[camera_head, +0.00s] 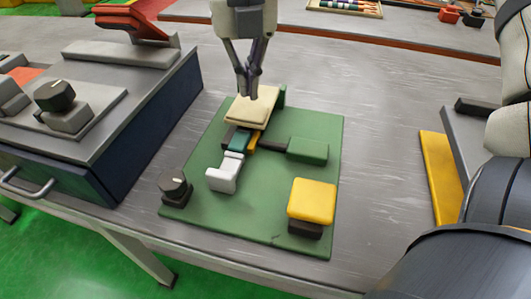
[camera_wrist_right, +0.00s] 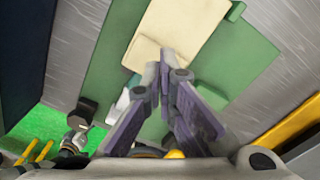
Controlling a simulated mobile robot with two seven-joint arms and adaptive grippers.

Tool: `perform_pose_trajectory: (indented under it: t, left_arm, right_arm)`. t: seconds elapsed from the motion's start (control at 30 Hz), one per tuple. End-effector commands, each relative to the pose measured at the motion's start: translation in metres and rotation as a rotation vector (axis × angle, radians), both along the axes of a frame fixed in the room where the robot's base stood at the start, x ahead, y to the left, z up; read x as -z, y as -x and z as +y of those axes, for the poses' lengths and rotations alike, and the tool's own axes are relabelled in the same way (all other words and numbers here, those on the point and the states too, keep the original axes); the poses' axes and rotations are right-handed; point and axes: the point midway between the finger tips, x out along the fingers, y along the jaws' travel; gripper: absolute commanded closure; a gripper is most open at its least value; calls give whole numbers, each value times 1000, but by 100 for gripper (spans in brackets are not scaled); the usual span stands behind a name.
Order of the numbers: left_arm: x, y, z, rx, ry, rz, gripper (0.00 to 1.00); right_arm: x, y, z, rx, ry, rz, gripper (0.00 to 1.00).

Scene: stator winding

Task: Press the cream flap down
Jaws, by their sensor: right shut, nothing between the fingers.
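The cream flap (camera_head: 249,108) is at the far end of the green board (camera_head: 267,212). It looks slightly raised on its near side, though its exact tilt is hard to tell. In the right wrist view the cream flap (camera_wrist_right: 178,30) shows just beyond the fingertips. My right gripper (camera_head: 252,96) is shut and empty, pointing down with its tips at or just above the flap. Its tips also show in the right wrist view (camera_wrist_right: 165,65). I cannot tell whether they touch the flap. My left gripper does not show.
On the board are a yellow block (camera_head: 312,201), a white part (camera_head: 223,177), a black knob (camera_head: 174,186) and a green block (camera_head: 308,150). A grey machine with a dark blue side (camera_head: 150,135) stands left. Bare grey table (camera_head: 385,140) lies right of the board.

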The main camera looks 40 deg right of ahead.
Motion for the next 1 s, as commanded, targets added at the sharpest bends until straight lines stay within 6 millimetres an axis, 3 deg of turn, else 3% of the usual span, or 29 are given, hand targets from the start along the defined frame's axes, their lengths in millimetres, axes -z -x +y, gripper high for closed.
perform_pose_trajectory:
  t: [0.53, 1.0]
  left_arm:
    - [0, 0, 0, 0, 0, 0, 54]
    - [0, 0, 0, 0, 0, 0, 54]
  right_arm:
    - [-55, 0, 0, 0, 0, 0, 100]
    - [-59, 0, 0, -1, 0, 1, 100]
